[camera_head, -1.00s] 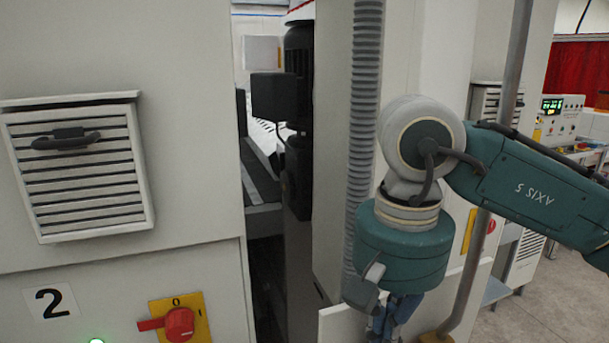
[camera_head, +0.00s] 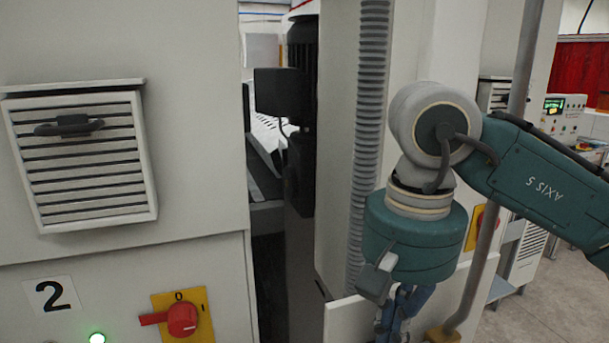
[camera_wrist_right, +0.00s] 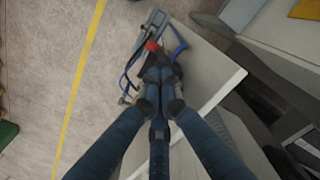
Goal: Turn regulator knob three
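A red rotary switch (camera_head: 182,319) on a yellow plate sits at the bottom left of the head view, beside a label "2" (camera_head: 52,296). Another red switch on a yellow plate (camera_head: 471,230) shows partly behind my right arm. I see no label "3". A small red part (camera_wrist_right: 152,46) lies just beyond the fingertips; contact is unclear. My left gripper is out of view.
A white panel (camera_wrist_right: 205,70) lies beside and under the gripper, with a blue bent frame (camera_wrist_right: 128,82) near it. A grey corrugated hose (camera_head: 368,130) and a metal pole (camera_head: 490,235) stand close to my arm. Open floor with a yellow line (camera_wrist_right: 80,90) is at left.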

